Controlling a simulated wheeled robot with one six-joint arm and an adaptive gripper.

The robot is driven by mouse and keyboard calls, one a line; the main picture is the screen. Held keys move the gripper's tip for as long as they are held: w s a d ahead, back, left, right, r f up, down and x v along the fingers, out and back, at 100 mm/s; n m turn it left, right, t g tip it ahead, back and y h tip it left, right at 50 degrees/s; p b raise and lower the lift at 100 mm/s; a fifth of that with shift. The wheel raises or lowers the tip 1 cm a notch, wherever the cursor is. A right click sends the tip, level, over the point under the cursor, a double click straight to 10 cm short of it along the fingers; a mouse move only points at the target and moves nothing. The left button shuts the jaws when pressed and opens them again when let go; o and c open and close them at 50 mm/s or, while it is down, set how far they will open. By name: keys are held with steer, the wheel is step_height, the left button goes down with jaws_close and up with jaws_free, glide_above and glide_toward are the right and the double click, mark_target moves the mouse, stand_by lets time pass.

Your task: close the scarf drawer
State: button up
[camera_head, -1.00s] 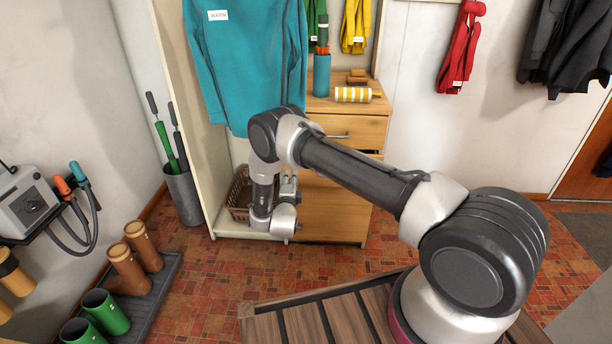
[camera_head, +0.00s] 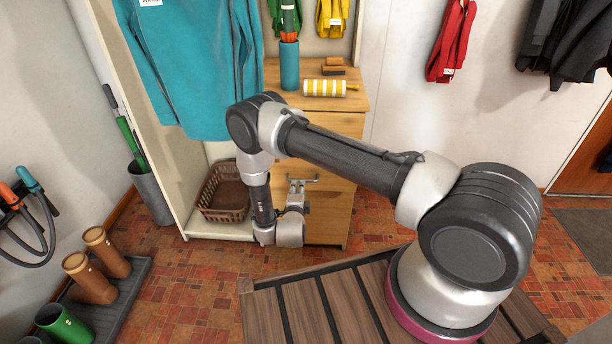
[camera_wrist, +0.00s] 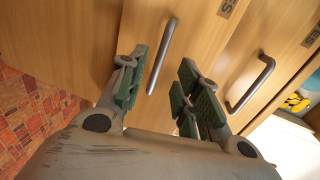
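The wooden drawer cabinet (camera_head: 328,219) stands against the back wall, with drawers one above another. In the wrist view, two drawer fronts show, each with a grey bar handle: one handle (camera_wrist: 166,50) lies beyond the gap between my fingers, the other (camera_wrist: 254,80) to their right. Past the right-hand front, an open drawer interior (camera_wrist: 298,103) shows something yellow. Label ends reading "ES" show; I cannot read which drawer is the scarf drawer. My gripper (camera_wrist: 160,88) is open and empty, its green-padded fingers apart, close to the fronts. It also shows low before the cabinet (camera_head: 300,187), partly hiding it.
A brown basket (camera_head: 225,193) sits on the low shelf left of the cabinet. A teal sweater (camera_head: 190,65) hangs above it. Tiled floor (camera_head: 376,218) is clear to the right.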

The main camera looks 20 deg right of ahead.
steer(key=x, duration=0.7)
steer(key=shift+w+d, duration=0.1)
steer(key=shift+w, duration=0.25)
jaws_close()
